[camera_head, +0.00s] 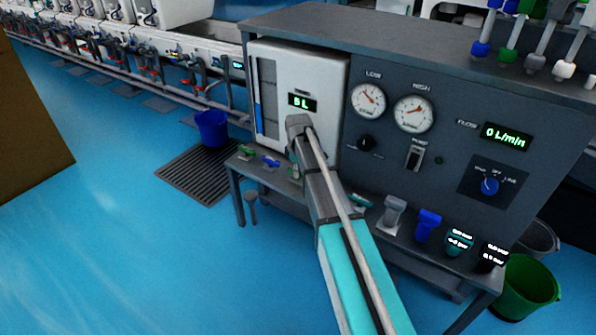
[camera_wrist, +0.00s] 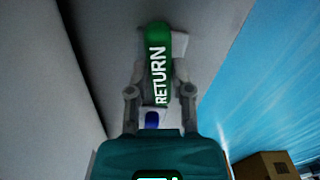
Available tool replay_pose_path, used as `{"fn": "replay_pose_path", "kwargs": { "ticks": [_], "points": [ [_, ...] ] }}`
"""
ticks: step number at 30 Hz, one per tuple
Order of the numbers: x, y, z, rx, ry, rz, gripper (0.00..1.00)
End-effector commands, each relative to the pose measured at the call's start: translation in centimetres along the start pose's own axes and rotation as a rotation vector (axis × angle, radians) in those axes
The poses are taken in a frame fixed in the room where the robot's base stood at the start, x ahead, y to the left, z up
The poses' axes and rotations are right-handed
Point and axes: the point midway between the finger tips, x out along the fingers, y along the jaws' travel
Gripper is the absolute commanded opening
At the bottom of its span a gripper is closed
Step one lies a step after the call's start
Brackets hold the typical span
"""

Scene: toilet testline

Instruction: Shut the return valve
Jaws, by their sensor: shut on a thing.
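The return valve has a green handle (camera_wrist: 157,52) marked RETURN, seen in the wrist view pointing away from the camera between the two grey fingers. My gripper (camera_wrist: 159,78) is shut on this handle, with one finger on each side.
The grey bench (camera_head: 232,172) carries a green handle (camera_head: 246,151) and a blue handle (camera_head: 270,161). Gauges and switches fill the control panel (camera_head: 455,95). A blue bucket (camera_head: 211,128) stands on a floor grate. A green bucket (camera_head: 527,288) is at right.

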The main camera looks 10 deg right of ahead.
Motion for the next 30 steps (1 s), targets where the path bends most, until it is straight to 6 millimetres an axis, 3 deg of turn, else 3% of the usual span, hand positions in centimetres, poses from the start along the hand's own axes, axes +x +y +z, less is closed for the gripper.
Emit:
{"fn": "replay_pose_path", "kwargs": {
  "ticks": [15, 24, 25, 30],
  "points": [
    [0.01, 0.0, 0.01, 0.188, 0.0, 0.0, 0.0],
    [0.01, -0.01, 0.01, 0.196, 0.0, 0.0, 0.0],
    [0.01, 0.0, 0.01, 0.196, 0.0, 0.0, 0.32],
    [0.01, 0.0, 0.01, 0.195, 0.0, 0.0, 0.63]
  ]
}}
